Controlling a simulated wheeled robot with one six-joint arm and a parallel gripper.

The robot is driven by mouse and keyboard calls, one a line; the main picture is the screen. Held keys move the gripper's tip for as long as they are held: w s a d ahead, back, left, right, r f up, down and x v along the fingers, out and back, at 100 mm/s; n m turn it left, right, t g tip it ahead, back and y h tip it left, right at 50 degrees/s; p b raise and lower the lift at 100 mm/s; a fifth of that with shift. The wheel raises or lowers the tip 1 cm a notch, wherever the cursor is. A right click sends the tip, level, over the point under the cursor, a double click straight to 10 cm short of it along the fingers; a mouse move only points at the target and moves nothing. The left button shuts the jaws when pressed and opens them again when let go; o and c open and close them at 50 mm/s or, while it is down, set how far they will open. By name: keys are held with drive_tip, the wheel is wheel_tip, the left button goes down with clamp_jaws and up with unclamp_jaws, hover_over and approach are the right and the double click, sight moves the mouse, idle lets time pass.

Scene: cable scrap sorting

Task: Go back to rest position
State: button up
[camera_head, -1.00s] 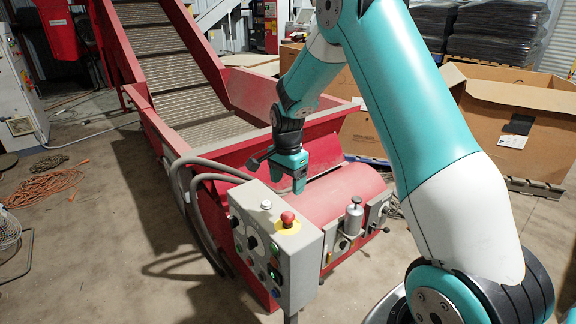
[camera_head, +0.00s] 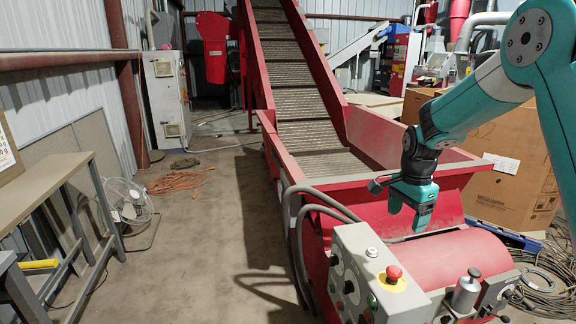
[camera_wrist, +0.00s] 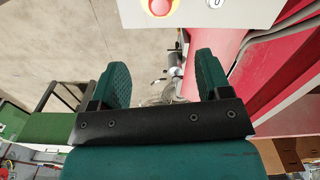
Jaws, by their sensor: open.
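My gripper (camera_head: 411,212) is teal and points down over the red hopper end of the conveyor, at the right of the head view. In the wrist view its two teal fingers (camera_wrist: 160,84) stand wide apart with nothing between them. The grey control box (camera_head: 368,270) with a red emergency-stop button (camera_head: 393,273) stands in front of and below the gripper. The box and its button (camera_wrist: 160,5) also show at the top edge of the wrist view. I see no contact between the gripper and the box or hopper.
The red inclined conveyor (camera_head: 302,80) rises at the back. A bench (camera_head: 42,188) and a floor fan (camera_head: 128,201) stand at the left. An orange cable coil (camera_head: 176,182) lies on the floor. A cardboard box (camera_head: 510,190) stands at the right. The concrete floor left of the conveyor is mostly clear.

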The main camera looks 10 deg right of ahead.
drive_tip(key=s+a+r+n+y, duration=0.1)
drive_tip(key=s+a+r+n, duration=0.4)
drive_tip(key=s+a+n, duration=0.3)
drive_tip(key=s+a+r+n+y, duration=0.2)
drive_tip(key=s+a+r+n, duration=0.3)
drive_tip(key=s+a+n, duration=0.4)
drive_tip(key=s+a, duration=0.2)
drive_tip(key=a, duration=0.1)
drive_tip(key=shift+s+a+r+t, duration=0.25)
drive_tip(key=shift+s+a+t, duration=0.05)
drive_tip(key=shift+s+a, duration=0.1)
drive_tip(key=s+a+n, duration=0.1)
drive_tip(key=s+n, duration=0.1)
drive_tip(key=s, duration=0.1)
drive_tip(key=s+a+n, duration=0.1)
drive_tip(key=s+n, duration=0.1)
drive_tip(key=s+a+n+y, duration=0.1)
drive_tip(key=s, duration=0.2)
drive_tip(key=shift+s+r+n, duration=0.25)
drive_tip(key=shift+s+n, duration=0.1)
drive_tip(key=shift+n, duration=0.05)
drive_tip(key=shift+c, duration=0.2)
